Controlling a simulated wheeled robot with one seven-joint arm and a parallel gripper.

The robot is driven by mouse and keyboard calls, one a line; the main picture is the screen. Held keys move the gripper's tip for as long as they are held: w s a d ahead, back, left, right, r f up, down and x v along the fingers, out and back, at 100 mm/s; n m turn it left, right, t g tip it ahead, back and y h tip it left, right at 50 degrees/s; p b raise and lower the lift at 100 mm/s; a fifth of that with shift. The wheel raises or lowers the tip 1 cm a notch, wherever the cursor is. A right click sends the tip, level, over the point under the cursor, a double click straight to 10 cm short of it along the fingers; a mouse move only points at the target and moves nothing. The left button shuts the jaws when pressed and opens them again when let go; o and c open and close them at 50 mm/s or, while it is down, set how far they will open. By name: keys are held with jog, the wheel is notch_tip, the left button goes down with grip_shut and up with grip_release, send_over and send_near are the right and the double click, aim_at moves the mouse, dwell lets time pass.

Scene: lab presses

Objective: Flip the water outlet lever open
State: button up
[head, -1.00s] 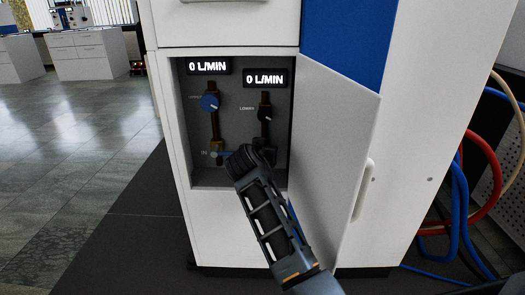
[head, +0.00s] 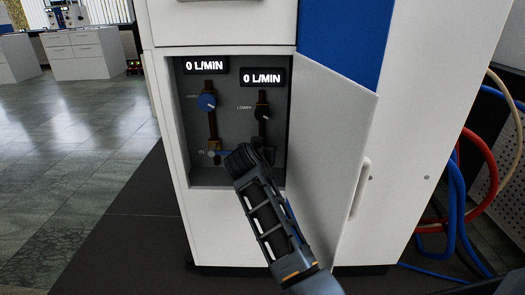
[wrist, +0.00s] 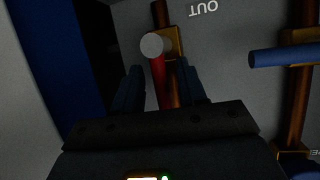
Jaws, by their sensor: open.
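The red water outlet lever (wrist: 160,82) shows in the wrist view below the OUT label, with a round grey cap (wrist: 152,45) at its top. It lies along the copper-brown pipe of its brass valve (wrist: 175,42). My gripper (wrist: 160,66) is open, with one finger on each side of the red lever; I cannot tell whether either touches it. In the head view my gripper (head: 243,158) reaches into the open cabinet recess and hides the outlet lever.
The blue inlet lever (wrist: 280,57) lies crosswise on the neighbouring pipe. The open cabinet door (head: 330,140) stands close on the right.

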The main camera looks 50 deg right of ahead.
jog(key=p+v, duration=0.2)
jog(key=v, duration=0.5)
jog(key=shift+s+a, duration=0.2)
jog(key=shift+a, duration=0.1)
jog(key=shift+r, duration=0.1)
